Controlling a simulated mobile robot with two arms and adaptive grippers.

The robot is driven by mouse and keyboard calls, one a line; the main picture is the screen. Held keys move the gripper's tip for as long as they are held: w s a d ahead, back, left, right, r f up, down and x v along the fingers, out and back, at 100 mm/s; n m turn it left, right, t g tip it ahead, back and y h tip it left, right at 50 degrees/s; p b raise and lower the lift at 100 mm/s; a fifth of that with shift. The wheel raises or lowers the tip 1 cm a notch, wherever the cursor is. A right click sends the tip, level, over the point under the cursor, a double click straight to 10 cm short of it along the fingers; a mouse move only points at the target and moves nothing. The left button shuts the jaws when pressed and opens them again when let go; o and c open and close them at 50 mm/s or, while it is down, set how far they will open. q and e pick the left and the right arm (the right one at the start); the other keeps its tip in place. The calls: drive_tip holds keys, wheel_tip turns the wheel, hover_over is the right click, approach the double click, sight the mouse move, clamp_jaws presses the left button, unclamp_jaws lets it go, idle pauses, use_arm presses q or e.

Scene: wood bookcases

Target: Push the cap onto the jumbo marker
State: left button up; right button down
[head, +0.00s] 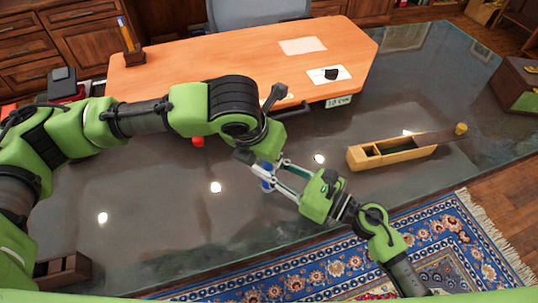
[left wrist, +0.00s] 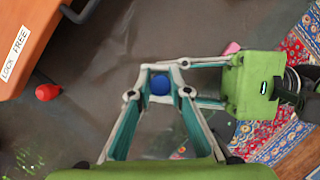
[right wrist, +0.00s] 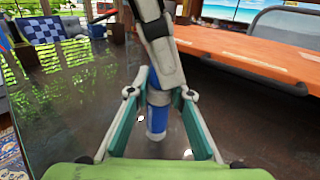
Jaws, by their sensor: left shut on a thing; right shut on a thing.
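The jumbo marker (right wrist: 156,122) stands upright in the right wrist view, blue below with a pale band above. My right gripper (right wrist: 158,95) is shut on it around the pale band. A blue part, seemingly the cap (right wrist: 153,77), is in line above the band, under the fingers of my left gripper. In the left wrist view its round blue top (left wrist: 160,85) lies between the fingertips of my left gripper (left wrist: 160,74), which is shut on it. Whether the cap is fully seated is hidden by the fingers. In the head view the marker (head: 267,178) shows small between both grippers.
A dark glossy table top (head: 150,195) lies below, mostly clear. An orange desk (head: 230,55) stands behind it. A small red object (head: 198,141) is near the desk's front edge. A long wooden box (head: 400,149) with compartments lies right. A wooden tray (head: 75,270) is at lower left.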

use_arm(q)
drive_tip(key=shift+r, duration=0.15)
idle(0.6)
drive_tip(key=shift+s+a+f, duration=0.1)
drive_tip(key=shift+a+f, duration=0.05)
drive_tip(key=shift+f, duration=0.6)
idle(0.4)
drive_tip(key=shift+r, duration=0.35)
drive_tip(key=shift+w+d+r, duration=0.2)
drive_tip(key=shift+r, duration=0.35)
idle(0.7)
